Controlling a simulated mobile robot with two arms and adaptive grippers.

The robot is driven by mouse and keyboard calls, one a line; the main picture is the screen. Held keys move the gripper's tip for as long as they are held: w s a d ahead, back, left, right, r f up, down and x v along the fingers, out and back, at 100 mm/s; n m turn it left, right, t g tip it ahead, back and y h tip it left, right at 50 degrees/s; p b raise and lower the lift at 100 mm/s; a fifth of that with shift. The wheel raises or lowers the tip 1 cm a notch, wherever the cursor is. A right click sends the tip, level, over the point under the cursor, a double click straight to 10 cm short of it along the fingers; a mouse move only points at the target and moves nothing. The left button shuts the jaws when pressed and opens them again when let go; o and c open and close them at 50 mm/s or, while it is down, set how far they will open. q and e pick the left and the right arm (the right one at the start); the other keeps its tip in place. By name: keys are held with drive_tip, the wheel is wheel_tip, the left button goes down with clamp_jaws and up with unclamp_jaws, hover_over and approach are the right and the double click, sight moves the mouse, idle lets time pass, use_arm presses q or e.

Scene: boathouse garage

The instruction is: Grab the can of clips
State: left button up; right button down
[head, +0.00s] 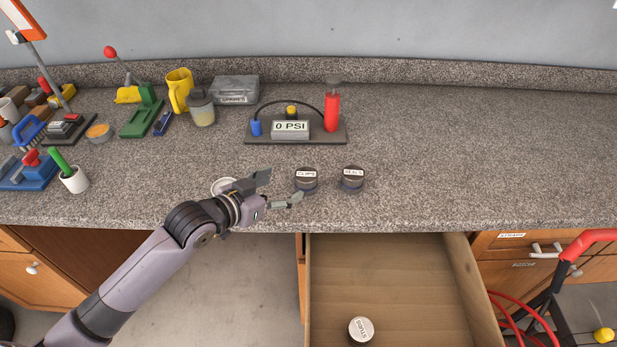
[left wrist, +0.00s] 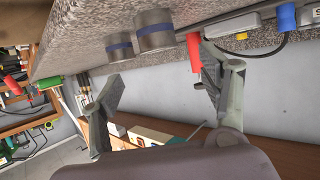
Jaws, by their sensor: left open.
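The can of clips (head: 306,181) is a short dark can with a white label reading CLIPS, standing upright near the counter's front edge. My left gripper (head: 281,188) is open and empty just to its left, its fingers spread toward the can and apart from it. In the left wrist view, the nearer grey can with a blue band (left wrist: 154,38) appears to be the clips can, beyond the open fingers (left wrist: 165,90). My right gripper is not in view.
A similar can (head: 353,179) stands just right of the clips can. Behind is a pressure gauge board (head: 330,138) with a red cylinder. An open drawer (head: 400,275) below holds another can (head: 361,330). The counter's right side is clear; the left is cluttered.

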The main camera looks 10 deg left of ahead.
sight(305, 175)
use_arm(q)
drive_tip(key=x, duration=0.5)
drive_tip(key=shift+w+d+f+p, duration=0.15)
drive_tip(key=shift+w+d+p, duration=0.1)
drive_tip(key=shift+w+p, duration=0.25)
drive_tip(key=p+x, duration=0.1)
drive_tip(key=x, duration=0.3)
drive_tip(key=shift+d+f, duration=0.15)
drive_tip(key=shift+s, duration=0.1)
drive_tip(key=shift+c, duration=0.3)
drive_tip(key=shift+c, duration=1.4)
drive_tip(key=c, duration=0.8)
drive_tip(key=shift+c, duration=1)
